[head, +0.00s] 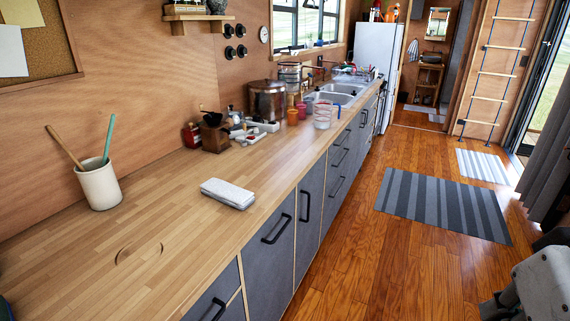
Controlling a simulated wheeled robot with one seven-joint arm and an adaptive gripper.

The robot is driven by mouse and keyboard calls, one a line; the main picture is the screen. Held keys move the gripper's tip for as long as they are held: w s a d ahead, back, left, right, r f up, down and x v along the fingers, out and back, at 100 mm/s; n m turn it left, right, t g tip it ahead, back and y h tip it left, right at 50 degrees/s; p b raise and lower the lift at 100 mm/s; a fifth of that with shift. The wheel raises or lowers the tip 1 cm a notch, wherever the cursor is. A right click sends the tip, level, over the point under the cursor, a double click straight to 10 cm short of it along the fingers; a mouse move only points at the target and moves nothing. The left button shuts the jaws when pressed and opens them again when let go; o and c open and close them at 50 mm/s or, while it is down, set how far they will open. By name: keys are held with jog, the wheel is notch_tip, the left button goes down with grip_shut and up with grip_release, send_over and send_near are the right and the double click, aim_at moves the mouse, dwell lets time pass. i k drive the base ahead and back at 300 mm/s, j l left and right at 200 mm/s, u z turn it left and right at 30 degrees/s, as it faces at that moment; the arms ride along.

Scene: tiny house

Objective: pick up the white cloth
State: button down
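The white cloth (228,193) lies folded into a flat rectangular pad on the wooden countertop (180,225). It is near the counter's front edge, with a greyish side edge showing. Nothing touches it or covers it. Part of my own arm shows at the bottom right corner, over the floor and well apart from the cloth. The fingers of my gripper cannot be made out in this view.
A white crock (100,187) with two utensils stands left of the cloth. Behind the cloth are a dark wooden grinder (214,136), orange cups (293,116), a clear glass (322,115) and a sink (343,90). Counter around the cloth is clear. A striped rug (443,205) lies on open floor.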

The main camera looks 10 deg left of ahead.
aim_at(240, 198)
jog(key=u, duration=0.95)
jog(key=i+l, duration=0.5)
jog(key=i+l+z, duration=0.15)
jog(key=i+l, duration=0.3)
jog(key=i, duration=0.2)
jog(key=i+l, duration=0.4)
jog(key=i, duration=0.2)
